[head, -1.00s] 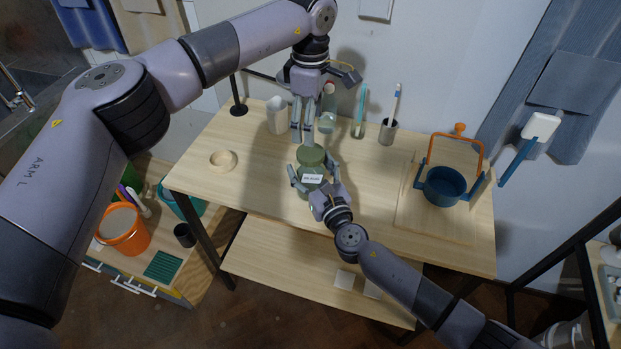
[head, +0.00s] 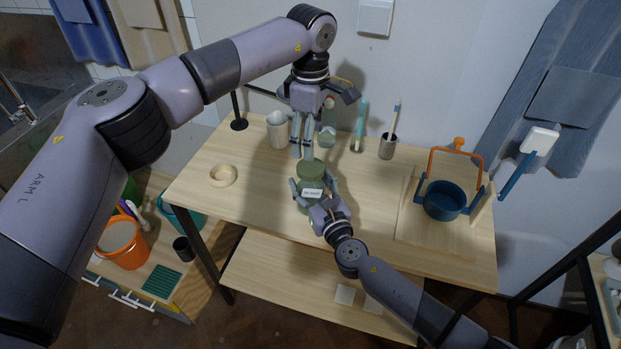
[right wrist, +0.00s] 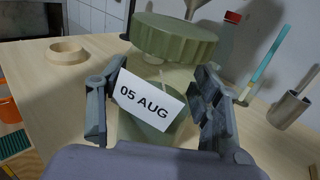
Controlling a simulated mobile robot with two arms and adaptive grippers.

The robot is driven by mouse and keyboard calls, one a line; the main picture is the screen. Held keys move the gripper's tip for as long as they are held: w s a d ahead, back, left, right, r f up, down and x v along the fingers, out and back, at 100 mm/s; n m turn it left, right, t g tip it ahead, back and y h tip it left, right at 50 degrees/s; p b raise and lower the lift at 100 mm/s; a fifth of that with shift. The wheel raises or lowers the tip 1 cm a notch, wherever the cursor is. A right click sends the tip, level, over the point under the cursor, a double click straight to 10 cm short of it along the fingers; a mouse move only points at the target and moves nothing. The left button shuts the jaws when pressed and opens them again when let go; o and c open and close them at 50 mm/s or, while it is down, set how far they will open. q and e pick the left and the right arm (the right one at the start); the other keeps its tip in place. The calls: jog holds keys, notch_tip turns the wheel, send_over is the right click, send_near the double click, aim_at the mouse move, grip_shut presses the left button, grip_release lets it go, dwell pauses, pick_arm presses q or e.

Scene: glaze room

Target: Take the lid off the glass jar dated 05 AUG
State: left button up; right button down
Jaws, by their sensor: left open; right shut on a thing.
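The glass jar (right wrist: 150,130) with the white label "05 AUG" stands on the wooden table, showing greenish through the glass. Its ribbed green lid (right wrist: 175,38) is at the jar's top; I cannot tell whether it is loose. In the head view the lid (head: 312,171) shows from above. My right gripper (head: 313,189) is shut around the jar body, with fingers on both sides of the label in the right wrist view (right wrist: 160,90). My left gripper (head: 302,154) is open and empty, pointing down just behind and above the lid. Its fingertips look apart from the lid.
Behind the jar stand a white cup (head: 277,131), a bottle (head: 327,137), a glass tube (head: 358,135) and a metal cup (head: 387,147) with a brush. A pale wooden ring (head: 222,175) lies left. A blue pot (head: 443,200) stands right. The table front is mostly clear.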

aim_at(311, 167)
pick_arm(q)
jog(key=m, duration=0.5)
jog(key=shift+m, duration=0.3)
jog(key=m, duration=0.3)
jog(key=shift+m, duration=0.4)
jog(key=m, duration=0.8)
jog(key=shift+f, duration=0.4)
notch_tip(311, 167, down, 7)
jog(key=shift+f, duration=0.15)
jog(key=shift+c, duration=0.4)
